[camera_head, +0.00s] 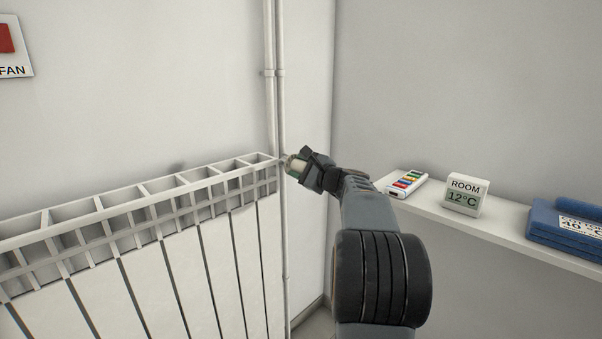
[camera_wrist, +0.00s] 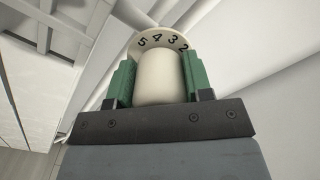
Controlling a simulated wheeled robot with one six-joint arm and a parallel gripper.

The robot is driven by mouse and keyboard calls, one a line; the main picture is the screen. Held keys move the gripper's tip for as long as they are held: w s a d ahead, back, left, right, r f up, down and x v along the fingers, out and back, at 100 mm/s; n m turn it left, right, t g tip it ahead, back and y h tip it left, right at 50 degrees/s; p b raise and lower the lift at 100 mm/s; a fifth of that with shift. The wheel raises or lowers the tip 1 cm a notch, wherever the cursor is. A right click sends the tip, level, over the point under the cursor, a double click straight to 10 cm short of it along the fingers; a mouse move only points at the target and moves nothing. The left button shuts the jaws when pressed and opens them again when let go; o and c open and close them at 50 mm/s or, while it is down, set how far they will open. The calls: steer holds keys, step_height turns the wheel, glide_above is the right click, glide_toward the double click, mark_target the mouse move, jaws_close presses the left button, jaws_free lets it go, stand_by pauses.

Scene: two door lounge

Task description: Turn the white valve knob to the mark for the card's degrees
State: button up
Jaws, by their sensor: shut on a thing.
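The white valve knob (camera_wrist: 162,78) is between the green finger pads of my gripper (camera_wrist: 160,82) in the wrist view. The pads touch its sides, and my gripper is shut on it. A dial ring (camera_wrist: 160,42) behind the knob shows the marks 5, 4, 3 and 2. Any pointer on the knob is not visible. In the head view my gripper (camera_head: 297,167) is at the right end of the white radiator (camera_head: 215,195), and the knob is mostly hidden by it. A card (camera_head: 577,227) lies on a folded blue cloth at the right and seems to read 40 °C, small and tilted.
A white shelf (camera_head: 480,228) runs along the right wall. It bears a remote with coloured buttons (camera_head: 405,183), a room display (camera_head: 465,196) reading 12°C and the blue cloth (camera_head: 545,222). Vertical pipes (camera_head: 275,90) rise behind the knob. A FAN sign (camera_head: 12,48) hangs upper left.

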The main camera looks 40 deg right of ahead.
stand_by(0.4)
steer(key=o, duration=0.9)
steer(key=s, duration=0.4)
steer(key=s+d+p, duration=0.1)
steer(key=s, duration=0.4)
steer(key=s+d, duration=0.1)
steer(key=s, duration=0.3)
steer(key=shift+s+d, duration=0.25)
steer(key=shift+s, duration=0.05)
steer(key=s+a+r+n+g+y+p, duration=0.1)
steer(key=a+r+n+g+y+p, duration=0.2)
steer(key=a+n+g+p, duration=1.1)
steer(key=s+a+r+n+h+p, duration=0.1)
steer(key=s+a+n+h+p, duration=0.1)
steer(key=s+a+n+p, duration=0.1)
steer(key=s+a+r+n+h+p, duration=0.1)
steer(key=s+a+n+h+p, duration=0.1)
steer(key=a+p, duration=0.4)
steer(key=s+a+r+n+h+p, duration=0.2)
steer(key=s+a+n+p, duration=0.3)
steer(key=s+a, duration=0.1)
steer(key=shift+s, duration=0.15)
